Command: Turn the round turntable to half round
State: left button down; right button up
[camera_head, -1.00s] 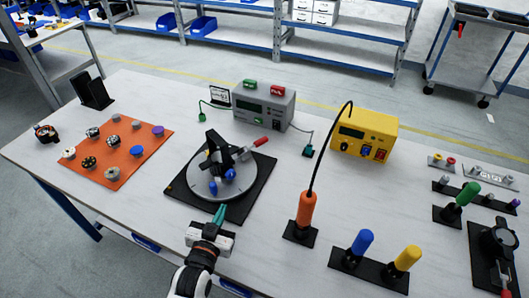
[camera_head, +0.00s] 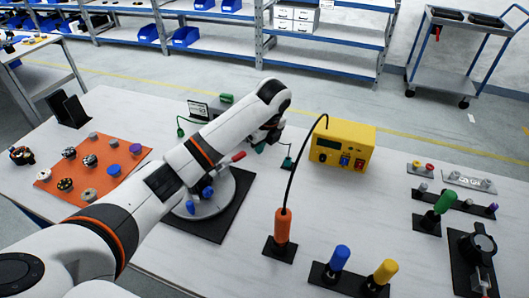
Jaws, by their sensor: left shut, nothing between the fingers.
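The round grey turntable (camera_head: 226,200) sits on a black base plate (camera_head: 236,214) left of centre. My left arm crosses over it and hides much of its far and left side. A red-tipped handle (camera_head: 238,156) shows at its far right side, and blue knobs (camera_head: 207,191) show near its middle. My left gripper (camera_head: 260,147) is beyond the turntable, just right of the red tip, pointing down and partly hidden by its own wrist. It is shut and empty. I cannot tell whether it touches the handle. My right gripper is not in view.
A yellow power supply (camera_head: 342,146) stands to the right, with a black cable arching to an orange handle (camera_head: 282,228). The grey meter behind my arm is mostly hidden. An orange mat (camera_head: 107,182) with several knobs lies left. Blue (camera_head: 340,258) and yellow (camera_head: 386,271) handles stand front right.

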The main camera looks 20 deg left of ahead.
aim_at(245, 154)
pick_arm(q)
jog(key=x, duration=0.9)
jog(key=shift+a+f, duration=0.1)
jog(key=shift+f, duration=0.05)
jog(key=a, duration=0.1)
jog(key=w+a+p, duration=0.1)
jog(key=a, duration=0.1)
jog(key=shift+w, duration=0.1)
jog(key=shift+w+a, duration=0.2)
jog(key=shift+a, duration=0.2)
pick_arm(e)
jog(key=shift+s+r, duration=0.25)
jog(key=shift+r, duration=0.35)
pick_arm(q)
jog(key=shift+w+a, duration=0.1)
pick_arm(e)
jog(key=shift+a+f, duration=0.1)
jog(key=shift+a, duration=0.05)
pick_arm(q)
jog(key=shift+w+a+n, duration=0.15)
jog(key=shift+a+n, duration=0.1)
jog(key=shift+n, duration=0.05)
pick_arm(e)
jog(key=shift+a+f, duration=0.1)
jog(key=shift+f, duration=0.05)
